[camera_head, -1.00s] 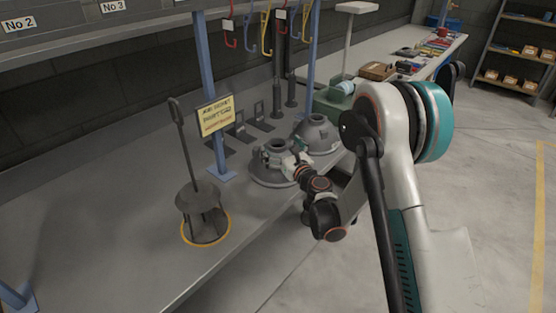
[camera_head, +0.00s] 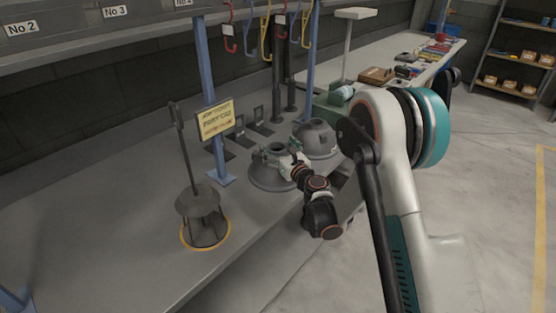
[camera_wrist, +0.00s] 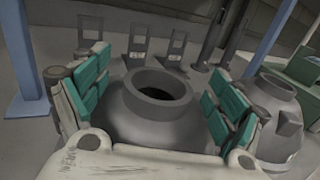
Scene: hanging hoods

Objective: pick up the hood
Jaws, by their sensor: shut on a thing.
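A grey dome-shaped hood (camera_head: 270,177) with a round open neck stands on the workbench in the head view. My gripper (camera_head: 287,165) is at its upper part, reaching in from the right. In the wrist view the same hood (camera_wrist: 158,118) sits between my two teal-padded fingers (camera_wrist: 160,90), one on each side of it below the neck. My gripper is shut on this hood. A second grey hood (camera_head: 316,140) stands just behind and to the right; it also shows in the wrist view (camera_wrist: 272,110). My wrist hides part of the held hood's right side.
A dark stand with a tall handle (camera_head: 203,221) sits in a yellow ring on the left. A blue post (camera_head: 213,120) with a yellow sign (camera_head: 215,118) rises behind the hood. Coloured hooks (camera_head: 266,35) hang above. The bench front (camera_head: 110,240) is clear.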

